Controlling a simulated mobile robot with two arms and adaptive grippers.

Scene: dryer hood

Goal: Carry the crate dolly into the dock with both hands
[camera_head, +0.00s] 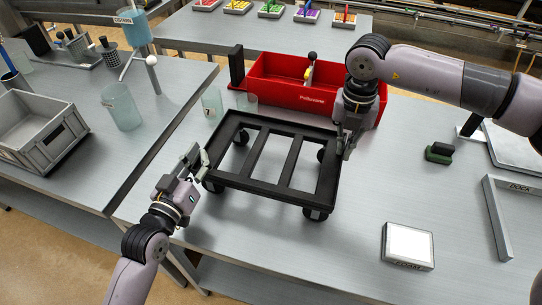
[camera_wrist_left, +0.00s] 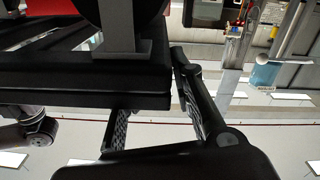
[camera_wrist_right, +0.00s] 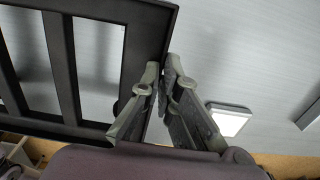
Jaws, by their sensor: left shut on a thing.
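The crate dolly (camera_head: 262,180), a black slatted frame on casters, stands at the middle of the grey table in the head view. The dock (camera_head: 497,218) is a grey raised edge marked DOCK at the far right. My left gripper (camera_head: 197,163) is shut on the dolly's left end; its fingers also show in the left wrist view (camera_wrist_left: 155,115) with the black frame between them. My right gripper (camera_head: 343,143) is at the dolly's right end. In the right wrist view (camera_wrist_right: 166,72) its fingertips are close together at the frame's edge; whether they grip it is unclear.
A red crate (camera_head: 285,95) stands just behind the dolly, with clear cups (camera_head: 213,104) beside it. A white-topped block (camera_head: 407,247) and a small green-black object (camera_head: 439,153) lie between dolly and dock. A grey bin (camera_head: 38,130) is on the left table.

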